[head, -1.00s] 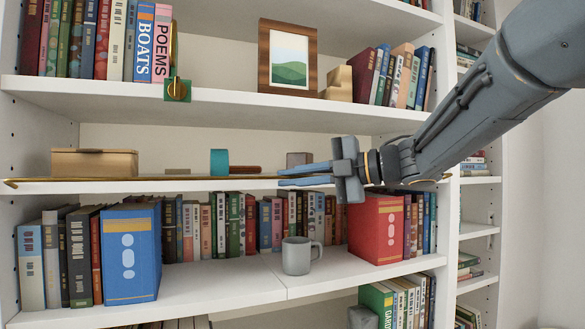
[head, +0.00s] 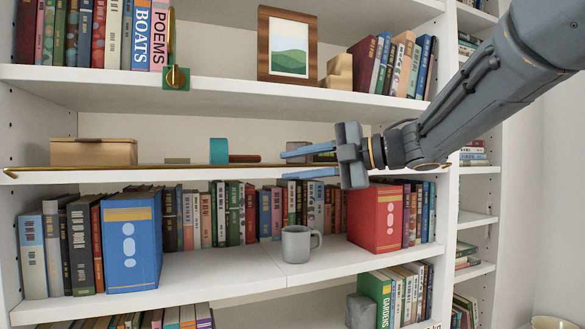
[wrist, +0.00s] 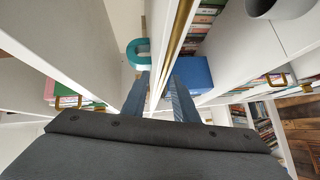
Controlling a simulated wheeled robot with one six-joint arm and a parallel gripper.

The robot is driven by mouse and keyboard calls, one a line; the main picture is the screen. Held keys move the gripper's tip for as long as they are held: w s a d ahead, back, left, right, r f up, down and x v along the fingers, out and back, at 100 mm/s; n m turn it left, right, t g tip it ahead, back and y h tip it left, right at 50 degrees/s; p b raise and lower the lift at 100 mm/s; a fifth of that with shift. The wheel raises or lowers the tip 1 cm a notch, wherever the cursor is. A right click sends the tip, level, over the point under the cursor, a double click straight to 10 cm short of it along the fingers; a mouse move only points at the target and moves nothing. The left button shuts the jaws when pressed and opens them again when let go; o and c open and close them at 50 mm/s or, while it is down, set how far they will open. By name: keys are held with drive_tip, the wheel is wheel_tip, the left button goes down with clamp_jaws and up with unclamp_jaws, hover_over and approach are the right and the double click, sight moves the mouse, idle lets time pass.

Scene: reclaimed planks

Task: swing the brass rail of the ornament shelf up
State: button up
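The brass rail (head: 100,168) lies low along the front edge of the middle shelf (head: 60,178) of the unit. My gripper (head: 283,164) is at the rail's right half, its fingers spread apart and pointing left. In the head view one finger is above the rail and one below it. In the wrist view the rail (wrist: 181,40) runs between the two open fingers (wrist: 157,84). Whether a finger touches the rail cannot be told. The rail's stretch behind my gripper is partly hidden.
Behind the rail stand a tan box (head: 93,152), a teal ring (head: 219,151) and a small grey block (head: 324,151). A green plate with a brass catch (head: 176,78) sits on the upper shelf's edge. A grey mug (head: 297,244) and books stand below.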

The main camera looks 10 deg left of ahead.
drive_tip(key=b+v, duration=0.3)
drive_tip(key=v, duration=0.4)
